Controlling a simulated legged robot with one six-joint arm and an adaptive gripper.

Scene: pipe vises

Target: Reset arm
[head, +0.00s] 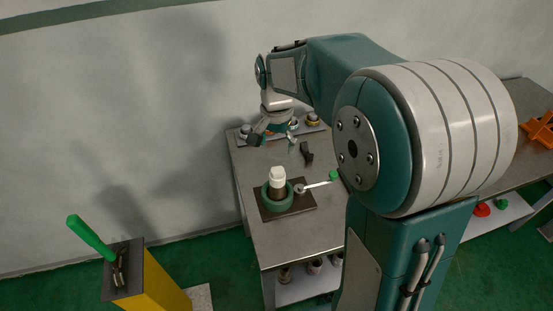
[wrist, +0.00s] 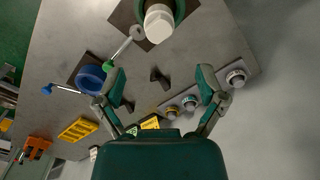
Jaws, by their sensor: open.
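My gripper (head: 275,135) is above the far end of the grey table (head: 300,236) in the head view, with its fingers pointing down. In the wrist view my gripper (wrist: 160,90) has its two teal fingers spread wide with nothing between them. A green round pipe vise (head: 277,199) holding a white-topped piece (head: 278,177) stands on a dark plate on the table. Its silver handle (head: 318,185) has a green knob. The white-topped piece also shows at the top of the wrist view (wrist: 159,22).
Small round fittings (wrist: 190,102) line the table's far edge. A dark small part (head: 307,152) lies near the gripper. A blue vise (wrist: 91,78) and yellow block (wrist: 79,130) show in the wrist view. A yellow stand (head: 158,289) with a green-handled lever (head: 90,237) is front left.

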